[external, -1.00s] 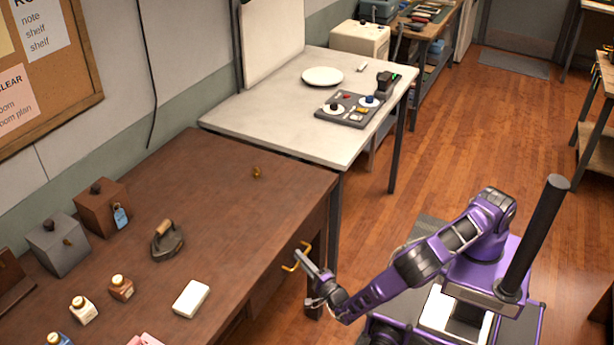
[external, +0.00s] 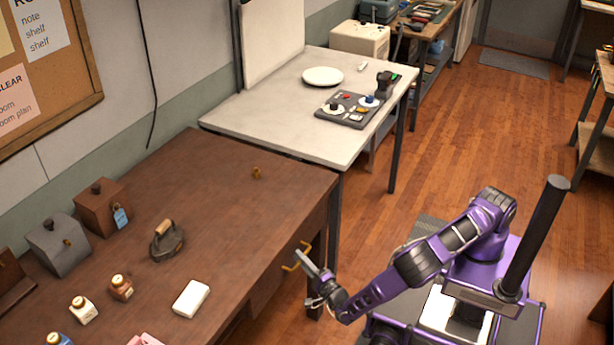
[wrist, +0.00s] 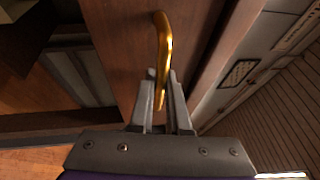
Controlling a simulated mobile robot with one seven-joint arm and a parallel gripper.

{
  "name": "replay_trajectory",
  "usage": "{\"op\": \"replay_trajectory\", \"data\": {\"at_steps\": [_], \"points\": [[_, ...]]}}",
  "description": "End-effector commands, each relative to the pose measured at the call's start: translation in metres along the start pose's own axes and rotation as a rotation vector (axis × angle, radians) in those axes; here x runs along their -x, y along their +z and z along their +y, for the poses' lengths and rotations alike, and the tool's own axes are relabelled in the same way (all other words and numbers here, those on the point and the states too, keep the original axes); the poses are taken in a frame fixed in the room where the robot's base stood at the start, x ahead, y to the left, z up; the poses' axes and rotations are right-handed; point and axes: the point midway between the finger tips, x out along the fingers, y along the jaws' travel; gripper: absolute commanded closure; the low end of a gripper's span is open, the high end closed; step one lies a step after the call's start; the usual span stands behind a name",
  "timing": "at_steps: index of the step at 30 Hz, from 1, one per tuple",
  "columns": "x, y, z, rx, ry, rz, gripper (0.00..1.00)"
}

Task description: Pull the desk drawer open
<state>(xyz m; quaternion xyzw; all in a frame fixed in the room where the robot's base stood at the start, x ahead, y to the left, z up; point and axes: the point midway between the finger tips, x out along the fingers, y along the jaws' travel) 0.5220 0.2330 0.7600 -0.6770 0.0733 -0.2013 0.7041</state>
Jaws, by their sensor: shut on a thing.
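The wooden desk (external: 225,230) fills the left front of the external view. Its drawer front (wrist: 125,35) faces my robot and carries a curved brass handle (external: 297,257). In the wrist view the brass handle (wrist: 163,45) runs down between the two fingers. My gripper (external: 303,258) is at the handle in the external view. In the wrist view my gripper (wrist: 161,85) is shut on the handle's near part. I see no clear gap showing the drawer pulled out.
On the desk top are an old iron (external: 167,241), a white block (external: 191,299), small bottles (external: 121,288) and boxes (external: 101,208). A pale table (external: 285,110) stands behind the desk. The wooden floor (external: 470,140) to the right is open.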

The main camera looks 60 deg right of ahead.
Motion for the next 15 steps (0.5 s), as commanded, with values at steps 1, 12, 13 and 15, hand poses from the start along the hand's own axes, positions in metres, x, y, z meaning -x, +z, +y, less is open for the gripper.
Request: {"op": "replay_trajectory", "data": {"at_steps": [1,12,13,15], "points": [[0.000,0.000,0.000,0.000,0.001,-0.001,1.00],[0.020,-0.007,-0.005,0.003,0.003,-0.002,1.00],[0.024,-0.009,-0.007,0.003,0.002,-0.003,1.00],[0.037,-0.014,-0.010,0.003,0.003,-0.003,1.00]]}}
